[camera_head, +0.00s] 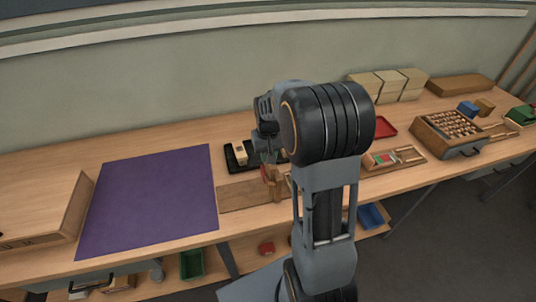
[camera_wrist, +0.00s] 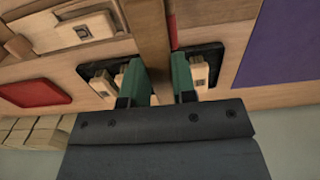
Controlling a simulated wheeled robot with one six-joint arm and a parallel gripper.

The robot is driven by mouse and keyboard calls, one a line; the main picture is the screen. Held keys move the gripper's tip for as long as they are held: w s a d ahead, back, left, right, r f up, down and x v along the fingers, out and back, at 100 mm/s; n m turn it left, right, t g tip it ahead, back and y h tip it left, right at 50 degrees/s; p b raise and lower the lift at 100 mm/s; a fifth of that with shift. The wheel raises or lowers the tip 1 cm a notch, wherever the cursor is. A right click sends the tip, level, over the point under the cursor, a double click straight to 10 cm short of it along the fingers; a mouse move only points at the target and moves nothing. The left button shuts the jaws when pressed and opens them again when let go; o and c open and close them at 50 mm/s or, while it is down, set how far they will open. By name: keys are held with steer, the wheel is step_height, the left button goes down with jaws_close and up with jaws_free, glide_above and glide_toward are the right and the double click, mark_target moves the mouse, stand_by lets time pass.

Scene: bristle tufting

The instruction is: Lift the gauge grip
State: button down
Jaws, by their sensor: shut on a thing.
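In the wrist view, my gripper (camera_wrist: 158,64) has its two green fingers on either side of a brown wooden bar (camera_wrist: 150,35), which I take to be the gauge grip, and is shut on it. The bar runs from the top of the picture down between the fingers. In the head view, my own arm covers most of the gripper. A small reddish-brown part (camera_head: 268,173) shows just left of the arm. Whether the grip touches the bench or hangs clear cannot be told.
A black tray (camera_head: 231,163) with a wooden block (camera_head: 240,154) lies beside the gripper. A purple mat (camera_head: 150,198) lies left. A red tray (camera_head: 385,127), a wooden holder (camera_head: 394,158) and a box of tufts (camera_head: 450,133) stand right. Pale blocks (camera_head: 390,85) stand against the wall.

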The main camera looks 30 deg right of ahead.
steer(key=shift+w+r, duration=0.15)
steer(key=shift+r, duration=0.1)
steer(key=c, duration=0.9)
jaws_free()
step_height(320, 180, up, 14)
steer(key=shift+f+b, duration=0.15)
steer(key=shift+b, duration=0.15)
